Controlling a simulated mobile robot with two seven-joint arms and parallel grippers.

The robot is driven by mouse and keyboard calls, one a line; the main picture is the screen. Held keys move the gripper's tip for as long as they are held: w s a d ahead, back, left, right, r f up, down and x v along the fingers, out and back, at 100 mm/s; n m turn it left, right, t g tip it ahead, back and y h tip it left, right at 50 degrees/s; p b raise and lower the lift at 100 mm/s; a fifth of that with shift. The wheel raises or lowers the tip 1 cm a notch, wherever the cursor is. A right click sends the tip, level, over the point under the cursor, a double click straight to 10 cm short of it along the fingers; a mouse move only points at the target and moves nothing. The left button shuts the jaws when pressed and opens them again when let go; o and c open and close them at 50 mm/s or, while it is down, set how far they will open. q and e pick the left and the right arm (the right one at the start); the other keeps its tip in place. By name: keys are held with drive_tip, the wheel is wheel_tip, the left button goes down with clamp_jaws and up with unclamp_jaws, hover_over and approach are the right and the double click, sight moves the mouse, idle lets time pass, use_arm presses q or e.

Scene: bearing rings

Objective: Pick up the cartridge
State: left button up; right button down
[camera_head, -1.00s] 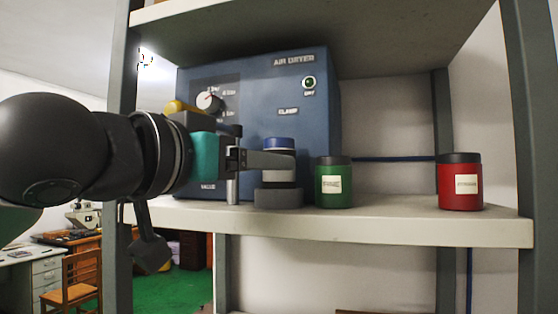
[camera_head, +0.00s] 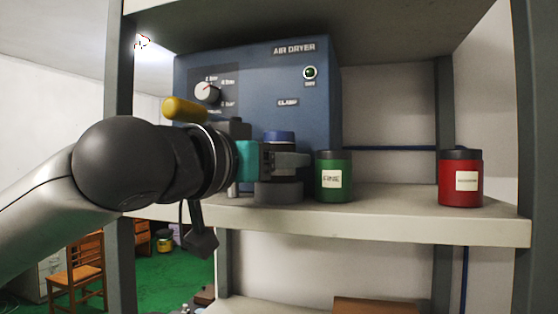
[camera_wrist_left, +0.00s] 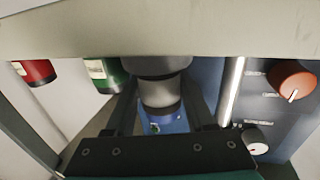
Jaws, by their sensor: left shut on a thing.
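The cartridge (camera_head: 279,136), with a blue cap and a pale body, stands upright on the dark round base (camera_head: 278,191) in front of the air dryer. My left gripper (camera_head: 290,160) reaches in from the left at the cartridge's height and is shut on it. Its fingers hide most of the body in the head view. In the left wrist view, which looks upside down, the cartridge (camera_wrist_left: 161,92) sits between the two fingers (camera_wrist_left: 160,108), with the dark base (camera_wrist_left: 160,66) touching or very close to it. My right gripper is not in view.
A green jar (camera_head: 334,176) stands close to the right of the base, and a red jar (camera_head: 460,180) farther right. The blue air dryer (camera_head: 310,110) is behind, with a yellow handle (camera_head: 185,109) at its left. The shelf (camera_head: 400,220) is clear between the jars.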

use_arm(q)
clamp_jaws()
drive_tip(key=shift+r, duration=0.15)
